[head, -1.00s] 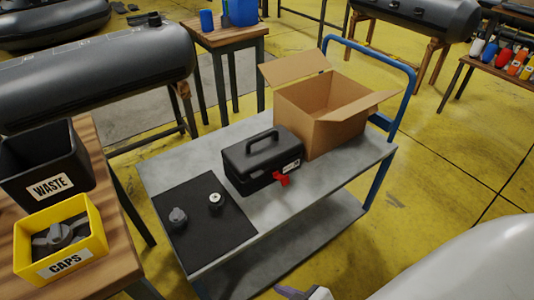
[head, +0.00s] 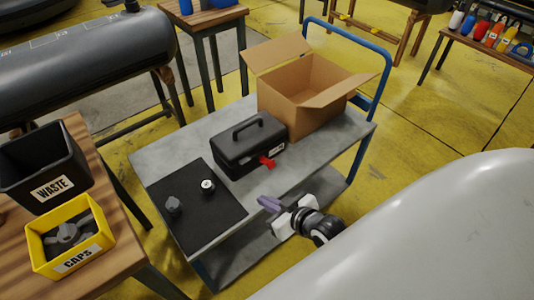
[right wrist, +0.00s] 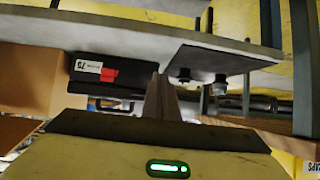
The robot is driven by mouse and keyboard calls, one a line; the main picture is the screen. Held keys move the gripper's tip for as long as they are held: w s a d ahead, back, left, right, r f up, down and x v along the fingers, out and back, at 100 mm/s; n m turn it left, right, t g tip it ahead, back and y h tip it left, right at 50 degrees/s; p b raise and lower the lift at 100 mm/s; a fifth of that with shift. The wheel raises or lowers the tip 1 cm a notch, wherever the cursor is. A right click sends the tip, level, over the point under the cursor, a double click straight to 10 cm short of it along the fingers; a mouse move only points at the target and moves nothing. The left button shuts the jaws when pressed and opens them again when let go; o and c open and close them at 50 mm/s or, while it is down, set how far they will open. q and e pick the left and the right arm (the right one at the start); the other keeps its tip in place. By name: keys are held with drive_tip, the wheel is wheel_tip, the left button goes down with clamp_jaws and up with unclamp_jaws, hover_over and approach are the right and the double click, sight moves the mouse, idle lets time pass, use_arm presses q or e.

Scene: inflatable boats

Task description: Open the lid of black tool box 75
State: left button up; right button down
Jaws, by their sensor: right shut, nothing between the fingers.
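The black tool box (head: 248,143) sits on the grey cart's top with its lid closed and its carry handle on top. A red latch (head: 267,162) is on its front side, beside a white label. The box, its label and its red latch (right wrist: 110,76) also show in the right wrist view. My right gripper (head: 266,203) is shut and empty at the cart's front edge, apart from the box and to the front of the latch. Its closed fingers (right wrist: 161,98) show in the right wrist view. My left gripper is not in view.
The cart (head: 160,150) carries an open cardboard box (head: 290,105) right behind the tool box and a black mat (head: 200,222) with two small parts. A wooden table (head: 105,200) at left holds a black waste bin (head: 45,165) and a yellow caps bin (head: 70,235).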

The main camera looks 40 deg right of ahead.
drive_tip(key=w+d+r, duration=0.3)
drive_tip(key=w+r, duration=0.1)
drive_tip(key=shift+m+t+h, duration=0.3)
drive_tip(key=shift+t, duration=0.2)
drive_tip(key=b+x, duration=0.2)
drive_tip(key=f+b+x, duration=0.1)
drive_tip(key=b+x, duration=0.3)
drive_tip(key=x, duration=0.1)
drive_tip(key=shift+s+d+f+b, duration=0.15)
drive_tip(key=shift+s+d+b, duration=0.05)
drive_tip(key=shift+s+b, duration=0.15)
drive_tip(key=shift+w+a+r+p, duration=0.1)
drive_tip(key=shift+w+r+p, duration=0.1)
drive_tip(key=shift+w, duration=0.3)
drive_tip(key=shift+w+r+p, duration=0.1)
drive_tip(key=shift+w+r, duration=0.1)
drive_tip(key=shift+w, duration=0.85)
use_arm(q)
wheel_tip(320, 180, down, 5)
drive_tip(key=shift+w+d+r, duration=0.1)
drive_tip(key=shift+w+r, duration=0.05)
use_arm(e)
drive_tip(key=shift+w, duration=0.15)
drive_tip(key=shift+r, duration=0.1)
